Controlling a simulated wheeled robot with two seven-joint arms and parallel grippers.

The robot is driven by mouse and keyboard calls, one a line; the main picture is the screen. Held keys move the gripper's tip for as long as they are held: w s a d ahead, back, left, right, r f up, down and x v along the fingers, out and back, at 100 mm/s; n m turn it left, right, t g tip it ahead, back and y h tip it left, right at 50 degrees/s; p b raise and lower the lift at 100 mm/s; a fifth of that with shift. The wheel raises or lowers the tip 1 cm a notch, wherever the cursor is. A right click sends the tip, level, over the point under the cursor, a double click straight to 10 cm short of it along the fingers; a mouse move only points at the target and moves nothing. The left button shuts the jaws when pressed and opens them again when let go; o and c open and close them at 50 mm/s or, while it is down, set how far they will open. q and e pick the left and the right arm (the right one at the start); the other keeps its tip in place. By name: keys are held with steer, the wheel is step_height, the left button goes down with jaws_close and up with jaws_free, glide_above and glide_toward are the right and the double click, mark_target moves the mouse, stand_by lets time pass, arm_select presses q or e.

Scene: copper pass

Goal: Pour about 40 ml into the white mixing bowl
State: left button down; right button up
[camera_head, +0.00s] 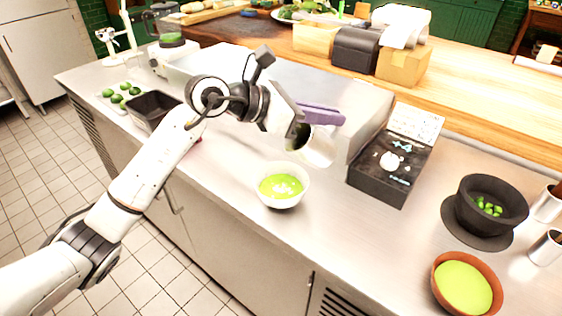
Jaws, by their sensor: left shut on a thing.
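The white mixing bowl (300,176) stands upright on the steel counter and holds bright green liquid with pale spots on it. My left gripper (303,128) is shut on a pale metallic cup (318,150) above and just to the right of the bowl. The cup is tilted, with its dark open mouth facing left toward the bowl. No stream of liquid shows between the cup and the bowl. What is inside the cup is too dark to tell. My right gripper is not in view.
A black box (383,186) with small items stands right of the bowl. A dark mortar (491,205), an orange-rimmed bowl of green liquid (438,283) and metal cups (546,248) are at the right. A black bin (154,108) and limes (117,98) are at the left.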

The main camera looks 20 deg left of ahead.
arm_select(q)
steer(key=shift+w+d+f+g+y, duration=0.4)
steer(key=shift+f+g+y, duration=0.1)
steer(key=shift+f+y, duration=0.1)
steer(key=shift+r, duration=0.2)
stand_by(0.4)
steer(key=shift+g+y, duration=0.5)
steer(key=shift+y, duration=0.2)
steer(key=r, duration=0.3)
steer(key=w+d+r, duration=0.1)
steer(key=r, duration=0.1)
steer(key=shift+w+r, duration=0.1)
steer(key=shift+r, duration=0.05)
steer(key=shift+w+d+f+g+y, duration=0.2)
steer(key=shift+w+d+g+y, duration=0.3)
steer(key=shift+d+g+y, duration=0.15)
steer(key=shift+w+d+f+g+y, duration=0.15)
steer(key=shift+w+d+g+y, duration=0.4)
steer(key=shift+y, duration=0.2)
steer(key=shift+w+d+f+g+y, duration=0.1)
steer(key=shift+w+d+g+y, duration=0.25)
steer(key=shift+g+y, duration=0.35)
